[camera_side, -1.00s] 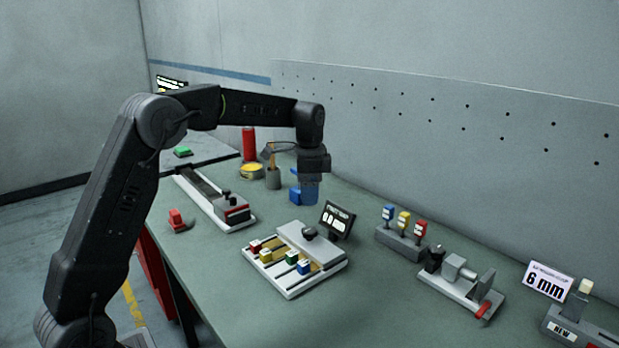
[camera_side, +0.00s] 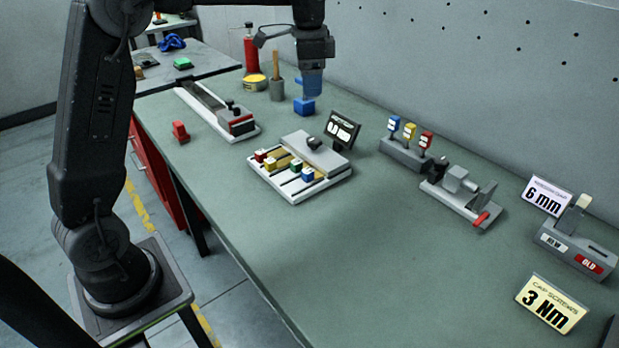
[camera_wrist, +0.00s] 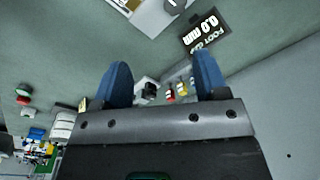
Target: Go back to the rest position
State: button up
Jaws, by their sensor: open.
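My gripper (camera_side: 313,88) hangs pointing down above the back of the green bench in the side view, behind the label magazine. In the wrist view its two blue fingers (camera_wrist: 163,78) stand well apart, with nothing held between them. The grey and white label magazine (camera_side: 298,165) sits on the bench with red, yellow, green and blue knobs along its front. A small black display (camera_side: 342,131) stands at its back right. It also shows upside down in the wrist view (camera_wrist: 205,32), reading 0.0 mm. The top of my arm is cut off in the side view.
A rack with coloured tags (camera_side: 404,154) stands right. The front bench is clear.

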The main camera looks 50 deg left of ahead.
jog(key=s+d+r+n+t, duration=0.15)
jog(key=s+d, duration=0.25)
jog(key=s, duration=0.4)
jog(key=s+d+r+n+t, duration=0.1)
jog(key=s+d+r+n, duration=0.1)
jog(key=s+d, duration=0.35)
jog(key=s+d+f+n+t, duration=0.1)
jog(key=s+f, duration=0.4)
jog(key=s, duration=0.8)
jog(key=shift+s+d+f+n+t, duration=0.2)
jog(key=shift+n+t, duration=0.55)
jog(key=shift+n, duration=0.5)
